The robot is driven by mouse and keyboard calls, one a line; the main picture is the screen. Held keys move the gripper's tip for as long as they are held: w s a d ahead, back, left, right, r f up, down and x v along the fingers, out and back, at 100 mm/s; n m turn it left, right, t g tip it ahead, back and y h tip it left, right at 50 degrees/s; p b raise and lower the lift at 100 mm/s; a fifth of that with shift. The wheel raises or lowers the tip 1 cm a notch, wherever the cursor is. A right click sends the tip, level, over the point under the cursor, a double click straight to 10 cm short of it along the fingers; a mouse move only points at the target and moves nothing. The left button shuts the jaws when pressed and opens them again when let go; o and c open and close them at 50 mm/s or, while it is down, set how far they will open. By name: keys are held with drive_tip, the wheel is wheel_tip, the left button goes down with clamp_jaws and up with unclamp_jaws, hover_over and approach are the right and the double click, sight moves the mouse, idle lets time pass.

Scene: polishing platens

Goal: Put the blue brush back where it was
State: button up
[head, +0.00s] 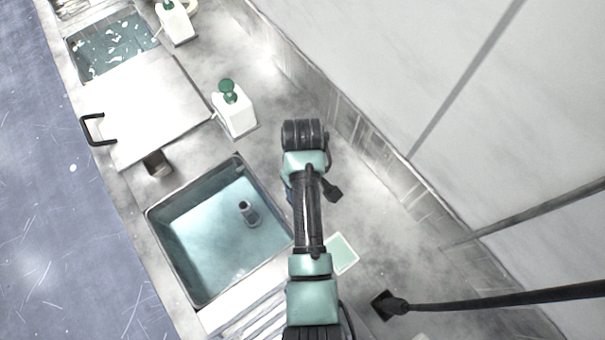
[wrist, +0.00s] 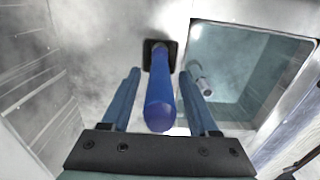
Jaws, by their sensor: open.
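The blue brush (wrist: 160,100) shows in the wrist view as a blue handle with its far end at a dark square holder (wrist: 148,52) on the metal counter. Whether its far end is fully seated cannot be made out. My gripper (wrist: 158,72) is open, with one finger on each side of the handle and a visible gap on both sides.
A water-filled sink (head: 215,235) lies left of my arm, with a grey cylindrical piece (head: 248,212) in it. A white bottle with a green top (head: 234,112) stands behind the sink.

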wheel_tip(320, 180, up, 10)
drive_tip(key=shift+r, duration=0.25)
drive_tip(key=shift+r+p, duration=0.4)
drive_tip(key=shift+p, duration=0.15)
